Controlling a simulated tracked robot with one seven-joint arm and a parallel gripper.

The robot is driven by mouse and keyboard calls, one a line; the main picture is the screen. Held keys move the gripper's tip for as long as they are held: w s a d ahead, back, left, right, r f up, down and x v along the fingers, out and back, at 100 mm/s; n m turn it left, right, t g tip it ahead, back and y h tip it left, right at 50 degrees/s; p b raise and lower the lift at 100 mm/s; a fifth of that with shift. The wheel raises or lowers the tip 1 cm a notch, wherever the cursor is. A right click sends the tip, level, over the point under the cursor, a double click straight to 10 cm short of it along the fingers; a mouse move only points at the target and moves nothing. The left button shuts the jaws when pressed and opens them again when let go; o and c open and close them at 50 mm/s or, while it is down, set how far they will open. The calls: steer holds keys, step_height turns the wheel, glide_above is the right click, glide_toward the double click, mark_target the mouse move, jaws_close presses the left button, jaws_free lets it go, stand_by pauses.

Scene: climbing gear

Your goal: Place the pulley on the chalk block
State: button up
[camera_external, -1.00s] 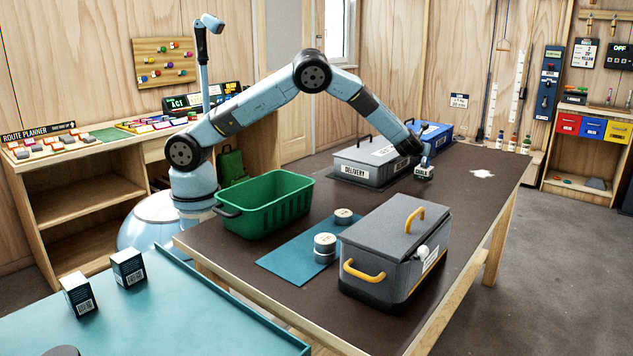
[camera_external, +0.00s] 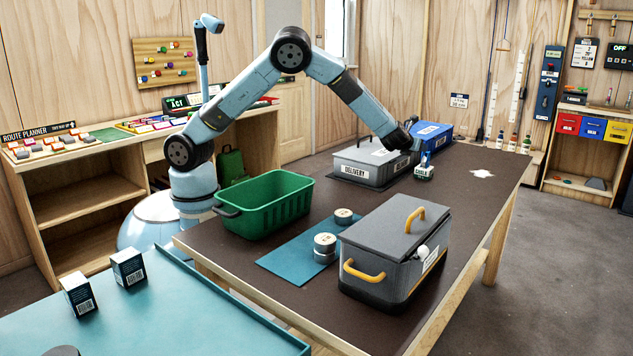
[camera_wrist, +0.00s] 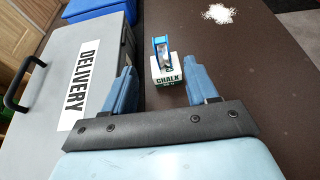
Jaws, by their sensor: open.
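The pulley (camera_wrist: 161,50), blue and silver, sits upright on top of the white chalk block (camera_wrist: 167,74), which has a dark "CHALK" label. In the outside view the chalk block (camera_external: 424,173) stands on the dark table just right of the delivery box, with the small blue pulley (camera_external: 425,159) on it. My gripper (camera_wrist: 163,88) is open. Its two blue fingers stand apart to the left and right of the block's line, with nothing between their tips touching the pulley. In the outside view my gripper (camera_external: 414,149) is just above and left of the pulley.
The grey delivery box (camera_wrist: 88,70) is close on the left of my gripper, with a blue box (camera_wrist: 95,9) behind it. A white powder patch (camera_wrist: 219,13) lies beyond to the right. A grey case (camera_external: 385,255), green crate (camera_external: 265,210) and tins (camera_external: 325,243) stand nearer on the table.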

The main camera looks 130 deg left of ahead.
steer(key=shift+d+r, duration=0.1)
steer(key=shift+d, duration=0.2)
steer(key=s+d+r+n+t+h, duration=0.1)
steer(key=s+d+r+n+h, duration=0.2)
steer(key=d+r, duration=0.5)
steer(key=s+d+r+n+h, duration=0.1)
steer(key=s+d+r+n, duration=0.3)
steer(key=d, duration=0.8)
steer(key=s+d+r+n+t+h, duration=0.1)
steer(key=s+d+r+n, duration=0.1)
steer(key=d+r+n, duration=0.6)
steer(key=s+d+n+t+h, duration=0.1)
steer(key=s+d+h, duration=0.1)
steer(key=s+d, duration=0.5)
steer(key=s+d+n+t+h, duration=0.1)
steer(key=s+d+h, duration=0.2)
steer(key=s+d, duration=0.5)
steer(key=s+d+n+t+h, duration=0.1)
steer(key=s+d+h, duration=0.2)
steer(key=s+d, duration=0.5)
steer(key=d+r, duration=0.1)
steer(key=d, duration=0.9)
steer(key=shift+s+d+t, duration=0.2)
steer(key=shift+s+t, duration=0.05)
steer(key=shift+t, duration=0.05)
